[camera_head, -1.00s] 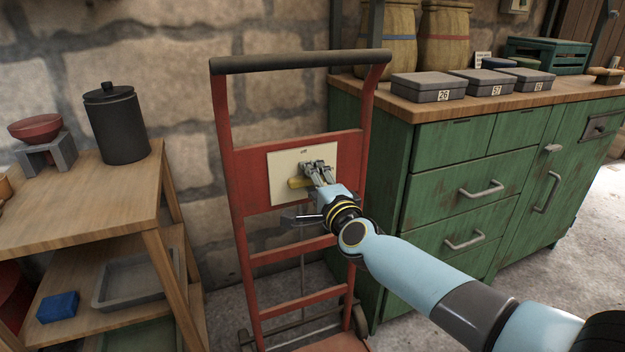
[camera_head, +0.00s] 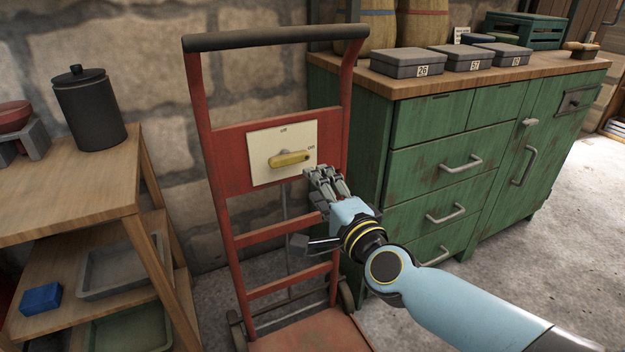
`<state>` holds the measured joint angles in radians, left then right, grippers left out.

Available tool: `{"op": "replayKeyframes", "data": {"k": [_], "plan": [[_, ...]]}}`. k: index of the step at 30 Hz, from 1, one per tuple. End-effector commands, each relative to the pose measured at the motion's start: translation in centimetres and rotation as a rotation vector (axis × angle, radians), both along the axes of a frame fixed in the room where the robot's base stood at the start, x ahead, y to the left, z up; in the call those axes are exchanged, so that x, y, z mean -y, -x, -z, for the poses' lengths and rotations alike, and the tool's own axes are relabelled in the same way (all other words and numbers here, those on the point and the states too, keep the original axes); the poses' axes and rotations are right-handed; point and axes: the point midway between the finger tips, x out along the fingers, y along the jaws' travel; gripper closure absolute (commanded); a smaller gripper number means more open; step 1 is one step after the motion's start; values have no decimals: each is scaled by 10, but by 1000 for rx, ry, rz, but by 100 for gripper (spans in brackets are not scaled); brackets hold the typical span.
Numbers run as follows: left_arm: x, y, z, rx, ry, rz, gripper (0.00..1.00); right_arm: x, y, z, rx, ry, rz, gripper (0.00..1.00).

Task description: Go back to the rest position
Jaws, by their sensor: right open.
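My right gripper (camera_head: 324,183) is open and empty. It hangs in front of the red hand truck (camera_head: 226,170), just below and right of the cream plate (camera_head: 262,143) fixed to it. A yellow handle (camera_head: 290,159) on the plate lies nearly level, tilted slightly up to the right. The fingers are apart from the handle. My right arm comes in from the lower right. My left gripper is not in view.
A green cabinet (camera_head: 430,160) with grey boxes (camera_head: 407,62) on top stands close on the right. A wooden shelf table (camera_head: 70,190) with a black canister (camera_head: 90,108) stands on the left. Open floor lies at the far right.

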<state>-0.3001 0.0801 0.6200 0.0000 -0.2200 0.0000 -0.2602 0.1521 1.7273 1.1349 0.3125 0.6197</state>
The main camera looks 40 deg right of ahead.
Motion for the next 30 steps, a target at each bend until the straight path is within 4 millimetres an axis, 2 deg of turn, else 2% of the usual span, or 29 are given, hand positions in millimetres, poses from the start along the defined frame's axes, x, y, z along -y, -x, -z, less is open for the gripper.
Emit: {"op": "replayKeyframes", "data": {"k": [23, 26, 29, 30], "plan": [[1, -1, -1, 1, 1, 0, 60, -1, 2, 4, -10, -5, 3, 58], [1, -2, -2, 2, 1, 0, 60, 0, 11, 33, -71, 14, 6, 58], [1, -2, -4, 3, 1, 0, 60, -3, 30, 91, -210, 106, -25, 58], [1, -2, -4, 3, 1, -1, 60, -5, 42, 120, -285, 163, -52, 58]]}}
